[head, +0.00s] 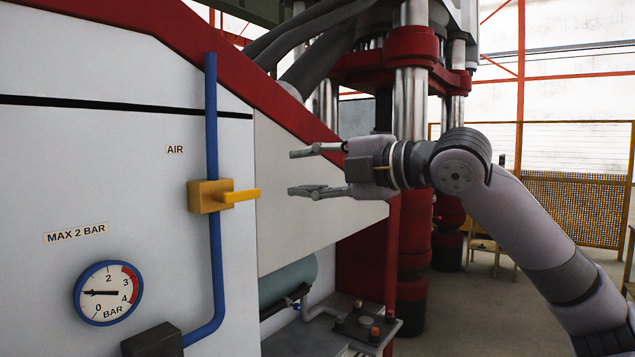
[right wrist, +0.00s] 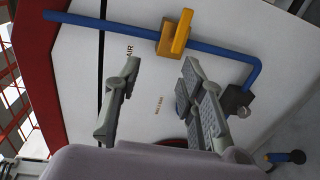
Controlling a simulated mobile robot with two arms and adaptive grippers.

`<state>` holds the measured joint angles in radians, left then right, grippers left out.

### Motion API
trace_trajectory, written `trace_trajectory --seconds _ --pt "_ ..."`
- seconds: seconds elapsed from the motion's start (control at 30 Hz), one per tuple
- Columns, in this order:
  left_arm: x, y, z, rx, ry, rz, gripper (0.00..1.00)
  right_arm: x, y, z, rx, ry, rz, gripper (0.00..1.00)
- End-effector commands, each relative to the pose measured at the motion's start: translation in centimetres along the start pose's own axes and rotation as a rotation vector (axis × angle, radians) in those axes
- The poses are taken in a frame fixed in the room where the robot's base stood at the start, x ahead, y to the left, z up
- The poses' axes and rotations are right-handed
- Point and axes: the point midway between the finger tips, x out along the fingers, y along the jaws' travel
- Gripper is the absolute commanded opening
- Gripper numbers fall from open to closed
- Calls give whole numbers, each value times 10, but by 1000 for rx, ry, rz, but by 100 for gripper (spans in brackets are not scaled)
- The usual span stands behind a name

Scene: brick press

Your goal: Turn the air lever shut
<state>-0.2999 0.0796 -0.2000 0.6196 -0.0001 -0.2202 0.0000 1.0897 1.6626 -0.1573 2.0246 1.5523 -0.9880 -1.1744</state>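The yellow air lever (head: 241,196) sticks out to the right from its yellow valve body (head: 205,197), crosswise to the blue pipe (head: 211,120). It also shows crosswise to the pipe in the right wrist view (right wrist: 181,33). My right gripper (head: 302,172) is open and empty, with its fingers pointing left toward the lever. It is to the right of the lever and apart from it. In the right wrist view the two fingers (right wrist: 160,75) are spread, with the lever beyond their tips. My left gripper is not in view.
A pressure gauge (head: 108,293) is on the white panel (head: 110,180), its needle pointing left near 1. A dark box (head: 152,341) is at the pipe's lower end. Free air lies between gripper and lever.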

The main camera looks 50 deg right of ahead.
Motion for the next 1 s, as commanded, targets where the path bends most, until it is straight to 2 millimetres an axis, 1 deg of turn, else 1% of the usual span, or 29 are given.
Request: trace_trajectory --seconds 0.03,0.1,0.3,1.0 --pt "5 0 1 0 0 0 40 -4 -2 0 0 -1 2 37" --pt "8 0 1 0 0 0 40 -9 -3 0 0 -1 2 37" --pt "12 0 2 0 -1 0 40 -17 -2 0 0 0 1 37" --pt "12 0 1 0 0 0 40 -17 -2 0 0 1 1 37"
